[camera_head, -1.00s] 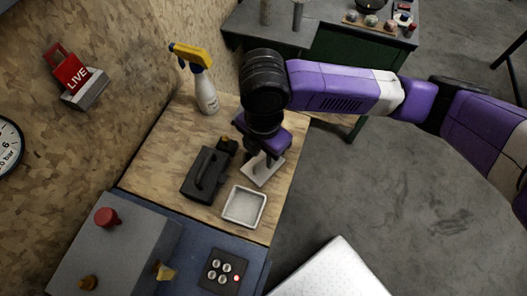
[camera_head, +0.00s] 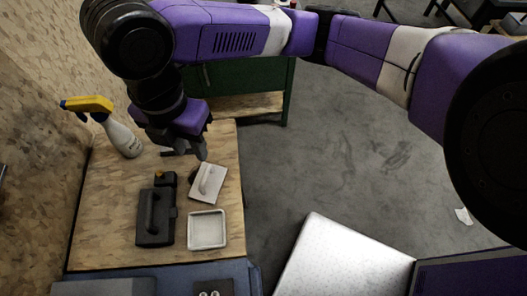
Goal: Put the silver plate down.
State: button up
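The silver plate (camera_head: 217,188) is a pale, flat rectangular plate with a raised light handle on top. It appears to lie flat on the wooden worktop (camera_head: 110,205), near its right edge. My gripper (camera_head: 186,153) is above and behind the plate, apart from its handle. Its dark fingers look spread, with nothing seen between them. The arm's wrist hides part of the gripper.
A black toolbox-like case (camera_head: 157,217) with a handle stands left of the plate. A light square tray (camera_head: 207,230) lies in front of it. A yellow-topped spray bottle (camera_head: 121,135) stands at the back left. A white perforated surface (camera_head: 342,262) is at the lower right.

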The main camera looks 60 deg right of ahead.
jog(key=w+a+r+m+t+y, duration=0.2)
jog(key=a+r+m+t+y, duration=0.15)
jog(key=a, duration=0.45)
jog(key=w+a+r+m+t+y, duration=0.3)
jog(key=a+r+m+y, duration=0.15)
jog(key=a, duration=0.35)
jog(key=w+a+r+m+t+y, duration=0.25)
jog(key=a+t+y, duration=0.2)
jog(key=a, duration=0.35)
jog(key=s+d+f+m+t+h, duration=0.5)
jog(key=s+d+f+m+h, duration=0.4)
jog(key=d+f+m, duration=0.35)
jog(key=s+d+f+n+h, duration=0.1)
jog(key=s+d, duration=0.5)
jog(key=s, duration=0.3)
jog(key=s+d+f+n+g+h, duration=0.1)
jog(key=s+d+f+h, duration=0.1)
jog(key=s+d, duration=0.5)
jog(key=s, duration=0.3)
jog(key=shift+s+n, duration=0.2)
jog(key=shift+n, duration=0.2)
jog(key=shift+h, duration=0.25)
